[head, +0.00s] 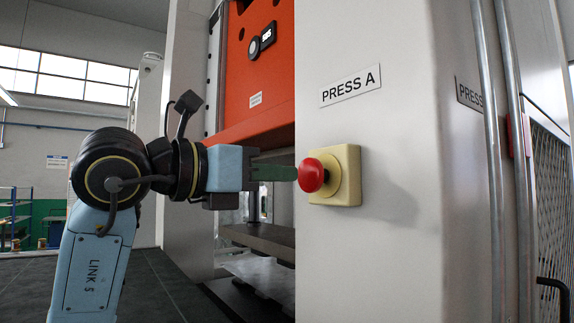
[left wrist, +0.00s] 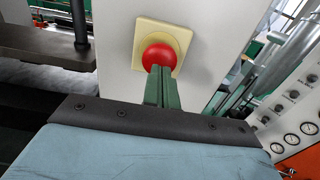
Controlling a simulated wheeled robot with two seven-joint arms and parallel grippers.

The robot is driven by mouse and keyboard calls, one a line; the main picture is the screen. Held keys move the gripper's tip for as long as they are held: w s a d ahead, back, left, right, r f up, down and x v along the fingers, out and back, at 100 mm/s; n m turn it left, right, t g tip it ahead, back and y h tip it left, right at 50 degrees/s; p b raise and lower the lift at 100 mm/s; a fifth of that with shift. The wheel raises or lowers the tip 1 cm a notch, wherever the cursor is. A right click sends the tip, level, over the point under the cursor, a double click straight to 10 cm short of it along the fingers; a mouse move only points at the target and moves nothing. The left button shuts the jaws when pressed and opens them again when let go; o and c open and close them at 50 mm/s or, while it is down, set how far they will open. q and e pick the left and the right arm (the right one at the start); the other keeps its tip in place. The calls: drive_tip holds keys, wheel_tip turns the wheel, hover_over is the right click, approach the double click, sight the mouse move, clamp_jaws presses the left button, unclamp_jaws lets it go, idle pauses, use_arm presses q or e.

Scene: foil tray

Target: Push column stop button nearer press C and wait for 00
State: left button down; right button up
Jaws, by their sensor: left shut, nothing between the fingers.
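A red mushroom stop button (head: 312,176) sits on a yellow square box (head: 347,188) on the pale column (head: 400,235). The sign above it (head: 350,86) reads PRESS A; no PRESS C sign is readable. My left gripper (head: 294,173) is shut and empty, its green fingers level with the button and their tips at its red cap. In the left wrist view the fingertips (left wrist: 158,76) overlap the lower edge of the button (left wrist: 160,54). I cannot tell whether they touch or whether the button is pressed in. My right gripper is out of view.
The orange press front (head: 280,85) rises behind my left gripper, with a dark press bed (head: 262,238) below. Vertical pipes (head: 488,130) and a mesh guard (head: 548,190) stand right of the column. The left wrist view shows a panel with gauges (left wrist: 291,139) at right.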

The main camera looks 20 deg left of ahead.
sight(304, 172)
use_arm(q)
drive_tip(key=shift+x, duration=0.95)
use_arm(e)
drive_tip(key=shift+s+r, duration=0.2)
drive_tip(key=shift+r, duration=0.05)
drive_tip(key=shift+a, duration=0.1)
use_arm(q)
drive_tip(key=shift+x, duration=0.8)
drive_tip(key=shift+s+a+r, duration=0.1)
drive_tip(key=shift+r, duration=0.05)
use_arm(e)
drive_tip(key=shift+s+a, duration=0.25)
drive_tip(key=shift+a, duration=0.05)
